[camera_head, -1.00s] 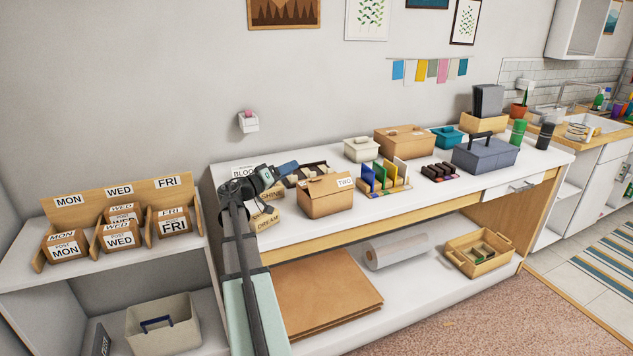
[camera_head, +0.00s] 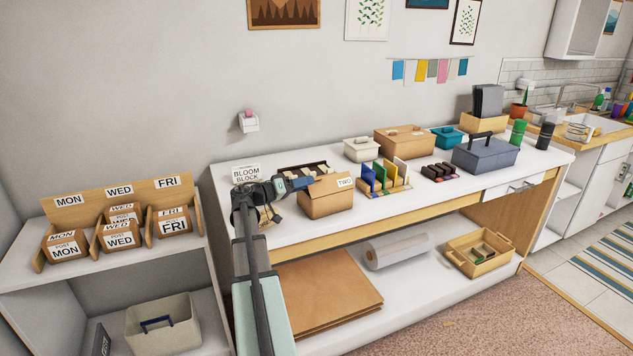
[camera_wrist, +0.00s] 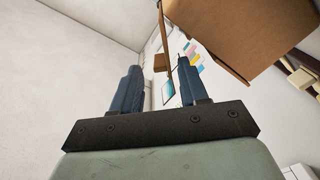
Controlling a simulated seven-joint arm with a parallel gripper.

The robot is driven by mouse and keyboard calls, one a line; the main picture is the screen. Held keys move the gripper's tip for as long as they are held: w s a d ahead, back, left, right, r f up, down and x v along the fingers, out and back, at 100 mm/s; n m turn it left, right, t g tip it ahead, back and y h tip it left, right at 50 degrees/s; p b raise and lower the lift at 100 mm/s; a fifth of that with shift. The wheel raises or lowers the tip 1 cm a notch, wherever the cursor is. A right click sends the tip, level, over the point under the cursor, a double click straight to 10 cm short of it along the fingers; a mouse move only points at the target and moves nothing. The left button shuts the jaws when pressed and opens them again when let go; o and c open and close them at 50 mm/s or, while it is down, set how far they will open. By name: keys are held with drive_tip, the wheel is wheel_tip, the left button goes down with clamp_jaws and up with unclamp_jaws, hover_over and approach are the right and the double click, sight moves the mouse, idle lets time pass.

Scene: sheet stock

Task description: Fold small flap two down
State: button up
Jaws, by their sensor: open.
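The cardboard box labelled TWO (camera_head: 326,203) stands on the white bench top in the head view. Its side also fills the upper right of the wrist view (camera_wrist: 245,35). My gripper (camera_head: 309,182) is at the box's upper left edge in the head view, pointing right. In the wrist view its two blue fingers (camera_wrist: 157,68) are apart with nothing gripped. A thin brown strip (camera_wrist: 164,25), apparently a flap seen edge-on, runs down toward the gap between the fingertips. I cannot tell whether a finger touches it. My gripper hides part of the box's top left in the head view.
Colored upright dividers (camera_head: 385,177) stand right of the box. A cream lidded box (camera_head: 361,150) and a larger cardboard box (camera_head: 404,141) stand farther back.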

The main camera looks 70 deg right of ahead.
sight(317, 180)
drive_tip(key=shift+x, duration=2.5)
drive_tip(key=shift+w, duration=0.1)
clamp_jaws()
